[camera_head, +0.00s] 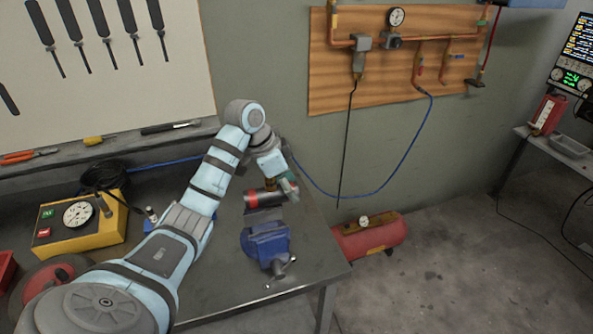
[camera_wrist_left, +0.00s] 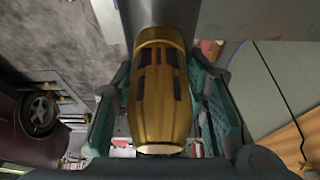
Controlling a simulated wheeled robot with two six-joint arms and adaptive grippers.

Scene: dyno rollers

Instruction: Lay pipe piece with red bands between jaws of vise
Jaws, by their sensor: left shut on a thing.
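The pipe piece (camera_head: 252,200), a dark grey cylinder with a red band, is at the far part of the bench, close to the vise's upper end. My left gripper (camera_head: 283,190) is at the brass part of it, on the vise's far side. In the left wrist view a brass part (camera_wrist_left: 160,95) with dark slots lies between the teal fingers of my left gripper (camera_wrist_left: 163,120), which is shut on it. The blue vise (camera_head: 267,243) stands on the bench below the pipe piece in the picture. Whether the pipe touches the jaws cannot be told. My right gripper is out of view.
A yellow box (camera_head: 85,225) with a gauge and buttons stands on the bench (camera_head: 215,290) at left. A red tank (camera_head: 370,237) is on the floor beyond the bench's right edge. A blue hose (camera_head: 350,195) hangs along the wall. Tools lie on the back ledge.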

